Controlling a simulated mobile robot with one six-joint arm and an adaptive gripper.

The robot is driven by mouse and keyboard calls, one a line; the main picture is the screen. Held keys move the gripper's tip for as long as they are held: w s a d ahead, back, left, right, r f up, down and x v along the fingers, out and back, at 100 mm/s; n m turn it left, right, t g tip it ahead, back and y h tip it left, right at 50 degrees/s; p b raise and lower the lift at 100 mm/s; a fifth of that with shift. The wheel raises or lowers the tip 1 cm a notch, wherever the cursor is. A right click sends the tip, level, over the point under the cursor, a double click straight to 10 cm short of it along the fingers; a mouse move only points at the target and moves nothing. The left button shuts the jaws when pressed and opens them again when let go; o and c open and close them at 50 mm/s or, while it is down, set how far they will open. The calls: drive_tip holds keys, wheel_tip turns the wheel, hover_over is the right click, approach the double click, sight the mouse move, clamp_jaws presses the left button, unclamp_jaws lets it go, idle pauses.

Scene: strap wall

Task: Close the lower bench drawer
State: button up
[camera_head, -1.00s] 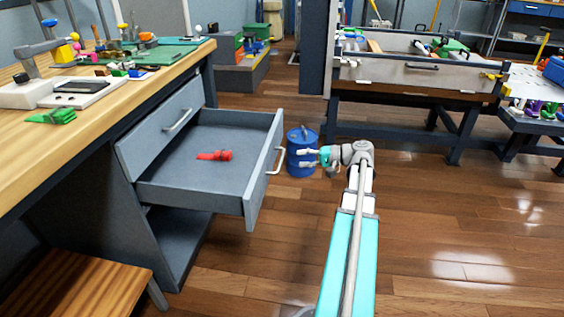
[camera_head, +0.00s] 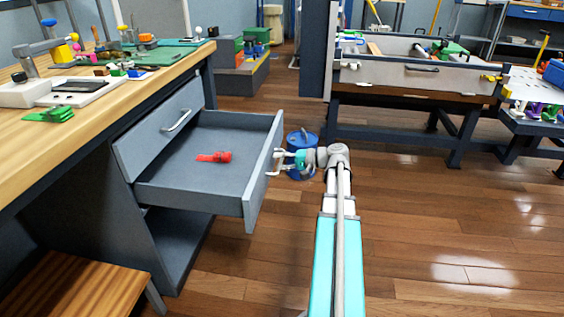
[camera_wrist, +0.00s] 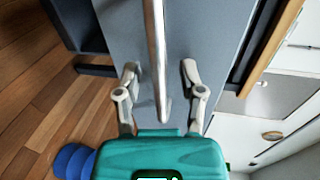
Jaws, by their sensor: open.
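The lower bench drawer (camera_head: 190,195) is grey and stands pulled far out of the workbench, with a red object (camera_head: 214,157) lying inside it. Its front panel (camera_head: 257,190) faces my arm and carries a metal bar handle. My gripper (camera_head: 274,163) is at the drawer front, close to the handle. In the wrist view the handle (camera_wrist: 156,60) runs between the two open fingers of my gripper (camera_wrist: 160,85). The fingers stand apart on either side of the bar, with the grey front panel (camera_wrist: 195,30) behind. I cannot tell whether a finger touches the panel.
The upper drawer (camera_head: 165,128) is shut. A blue drum (camera_head: 301,141) stands on the floor behind my gripper. A wooden stool (camera_head: 75,285) is at the lower left. The wooden floor (camera_head: 430,230) to the right is clear.

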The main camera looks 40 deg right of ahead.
drive_tip(key=shift+c, duration=0.2)
clamp_jaws()
drive_tip(key=shift+d, duration=0.2)
drive_tip(key=shift+a, duration=0.1)
